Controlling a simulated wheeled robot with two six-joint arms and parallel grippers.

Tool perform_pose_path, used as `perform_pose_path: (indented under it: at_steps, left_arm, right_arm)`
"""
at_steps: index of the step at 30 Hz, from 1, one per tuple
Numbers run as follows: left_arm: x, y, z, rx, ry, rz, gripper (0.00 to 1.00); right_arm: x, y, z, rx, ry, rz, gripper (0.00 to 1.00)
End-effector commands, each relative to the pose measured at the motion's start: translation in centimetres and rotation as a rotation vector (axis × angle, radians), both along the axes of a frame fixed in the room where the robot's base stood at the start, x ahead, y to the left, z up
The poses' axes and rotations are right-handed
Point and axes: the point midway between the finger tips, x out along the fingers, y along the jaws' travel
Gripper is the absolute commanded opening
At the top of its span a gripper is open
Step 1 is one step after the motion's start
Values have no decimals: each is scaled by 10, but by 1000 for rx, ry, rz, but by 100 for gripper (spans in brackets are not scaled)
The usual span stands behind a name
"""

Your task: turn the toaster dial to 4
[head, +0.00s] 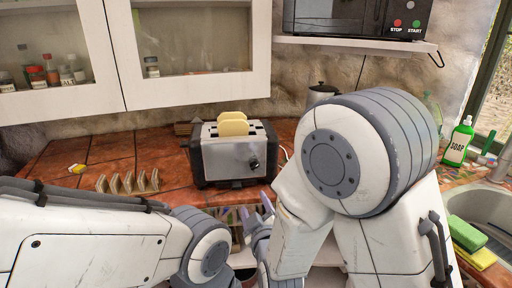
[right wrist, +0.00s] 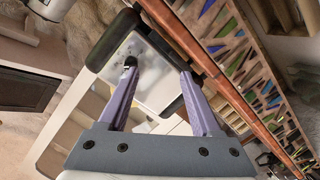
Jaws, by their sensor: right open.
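The toaster (head: 222,160), silver with black ends, stands on the counter with its dial (head: 254,163) on the front face. In the right wrist view the toaster (right wrist: 155,85) looks tilted, and its dark dial (right wrist: 130,62) shows by the left fingertip. I cannot tell whether they touch. The number the dial points to is too small to read. My right gripper (head: 255,207) is open, its purple fingers in front of and below the toaster; they also show in the right wrist view (right wrist: 159,72). My left arm comes in low from the left; its gripper is not visible.
Bread slices (head: 233,125) stick out of the toaster. A toast rack (head: 128,184) stands to its left on the tiled counter (head: 110,150). A metal pot (head: 321,92) is behind my right arm. A green soap bottle (head: 458,143) and sponges (head: 467,233) are by the sink at right.

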Motion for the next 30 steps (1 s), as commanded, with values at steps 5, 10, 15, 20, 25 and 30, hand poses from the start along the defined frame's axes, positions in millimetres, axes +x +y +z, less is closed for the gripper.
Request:
perform_pose_path:
  at_steps: [5,10,15,20,25,30]
  left_arm:
    - [0,0,23,1,1,0,71]
    - [0,0,26,1,1,0,71]
    - [0,0,32,1,1,0,71]
    - [0,0,38,1,1,0,71]
    - [0,0,43,1,1,0,71]
    - [0,0,44,1,1,0,71]
  right_arm:
    - [6,-13,35,-70,-148,-44,66]
    - [17,-14,41,-84,-185,-55,66]
    - [46,-10,41,-81,-184,-54,66]
    - [76,-6,41,-82,-184,-53,66]
    - [99,-2,40,-81,-182,-52,66]
    - [110,-1,39,-81,-181,-51,66]
